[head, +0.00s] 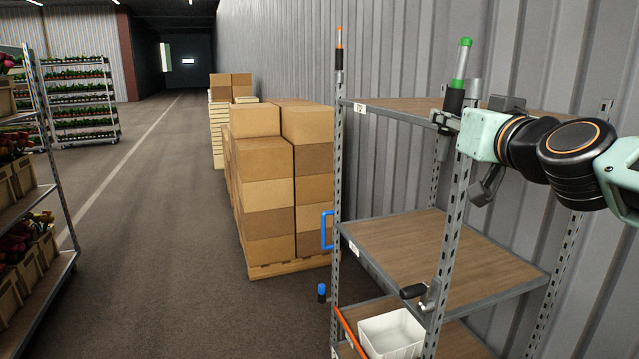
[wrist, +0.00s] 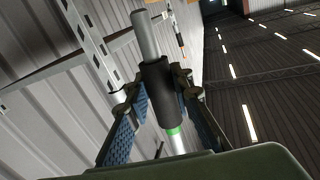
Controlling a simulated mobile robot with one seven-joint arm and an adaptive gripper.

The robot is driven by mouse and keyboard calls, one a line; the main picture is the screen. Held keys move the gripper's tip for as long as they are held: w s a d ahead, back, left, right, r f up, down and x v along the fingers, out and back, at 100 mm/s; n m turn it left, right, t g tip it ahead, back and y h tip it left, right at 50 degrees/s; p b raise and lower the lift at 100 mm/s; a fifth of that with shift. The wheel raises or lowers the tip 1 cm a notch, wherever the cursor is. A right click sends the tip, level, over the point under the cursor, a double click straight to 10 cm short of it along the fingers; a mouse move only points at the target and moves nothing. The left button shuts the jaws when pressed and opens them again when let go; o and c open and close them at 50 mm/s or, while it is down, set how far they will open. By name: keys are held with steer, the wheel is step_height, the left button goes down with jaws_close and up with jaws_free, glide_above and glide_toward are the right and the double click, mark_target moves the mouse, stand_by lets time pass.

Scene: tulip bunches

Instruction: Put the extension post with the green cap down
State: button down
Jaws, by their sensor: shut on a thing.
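The extension post with the green cap (head: 462,62) stands roughly upright in the head view, at the trolley's front right corner. It has a black sleeve (head: 454,101) below a green ring. My gripper (head: 446,120) is shut on this sleeve, coming from the right. In the wrist view, both fingers of my gripper (wrist: 157,90) flank the black sleeve (wrist: 159,89), and the post's bare grey end (wrist: 145,36) shows beyond it. The green cap is out of that view. The trolley's corner upright (head: 452,215) is close to the post; whether they touch, I cannot tell.
The trolley has wooden shelves (head: 430,250), a white bin (head: 393,335) low down and an orange-tipped post (head: 339,50) at its left corner. Stacked cartons (head: 265,180) stand behind it. A flower trolley (head: 58,200) is at left. The aisle floor (head: 170,240) between is clear.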

steer(key=w+a+f+h, duration=0.1)
steer(key=w+a+f, duration=0.15)
steer(key=f, duration=0.95)
steer(key=w+a+f+m, duration=0.15)
steer(key=a+f, duration=0.25)
steer(key=f, duration=0.7)
steer(key=w+a+f+n+h, duration=0.1)
steer(key=w+a+f, duration=0.15)
steer(key=f, duration=0.95)
steer(key=s+d+r+m+h, duration=0.1)
steer(key=s+d+r, duration=0.15)
steer(key=r, duration=0.85)
steer(key=s+d+r+m, duration=0.1)
steer(key=s+d+r, duration=0.15)
steer(key=r, duration=0.85)
steer(key=a+r+n+y, duration=0.1)
steer(key=a+r, duration=0.3)
steer(key=r, duration=0.1)
steer(key=shift+s+a, duration=0.25)
steer(key=shift+s, duration=0.2)
steer(key=shift+a+f, duration=0.1)
steer(key=shift+a, duration=0.15)
